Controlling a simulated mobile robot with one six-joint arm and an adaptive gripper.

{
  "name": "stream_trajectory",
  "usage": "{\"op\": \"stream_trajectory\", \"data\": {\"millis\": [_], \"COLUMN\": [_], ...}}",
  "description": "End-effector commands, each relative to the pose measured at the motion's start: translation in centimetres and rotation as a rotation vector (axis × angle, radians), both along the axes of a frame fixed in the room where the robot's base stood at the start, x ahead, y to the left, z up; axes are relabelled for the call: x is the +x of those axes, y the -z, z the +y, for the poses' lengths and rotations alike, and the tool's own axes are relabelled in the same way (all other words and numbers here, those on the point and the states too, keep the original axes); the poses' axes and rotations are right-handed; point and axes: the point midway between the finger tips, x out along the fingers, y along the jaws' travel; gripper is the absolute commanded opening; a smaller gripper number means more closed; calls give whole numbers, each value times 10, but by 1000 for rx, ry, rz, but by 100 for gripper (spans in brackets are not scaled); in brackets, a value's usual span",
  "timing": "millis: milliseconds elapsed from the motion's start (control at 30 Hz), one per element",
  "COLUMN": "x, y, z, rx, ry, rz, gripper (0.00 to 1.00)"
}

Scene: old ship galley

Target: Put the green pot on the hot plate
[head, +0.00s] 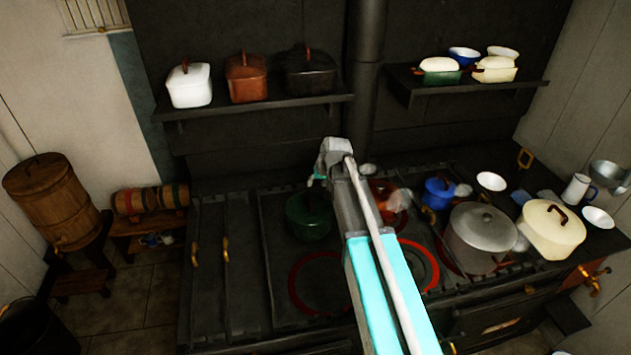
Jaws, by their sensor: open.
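The dark green pot (307,220) stands on the stove top, left of my arm and behind the left red-ringed hot plate (296,282). A second red-ringed hot plate (431,265) lies to the right, partly hidden by my arm. Nothing stands on the visible part of either ring. My gripper (314,182) is open at the far end of the arm, just above and behind the green pot. It is small and mostly hidden by the wrist, and I cannot tell whether it touches the pot.
A red pot (382,190), a blue pot (438,193), a large grey pot (480,238) and a cream pot (551,229) crowd the stove's right side. Shelves above hold several pots. The stove's left part (230,280) is clear, with brass handles.

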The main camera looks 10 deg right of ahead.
Motion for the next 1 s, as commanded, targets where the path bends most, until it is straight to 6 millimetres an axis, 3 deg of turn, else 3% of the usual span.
{"op": "stream_trajectory", "data": {"millis": [833, 1000], "x": [-3, -17], "y": [-7, -5], "z": [-1, 1], "rx": [0, -8], "ry": [-1, -5], "rz": [0, 17], "gripper": [53, 53]}}
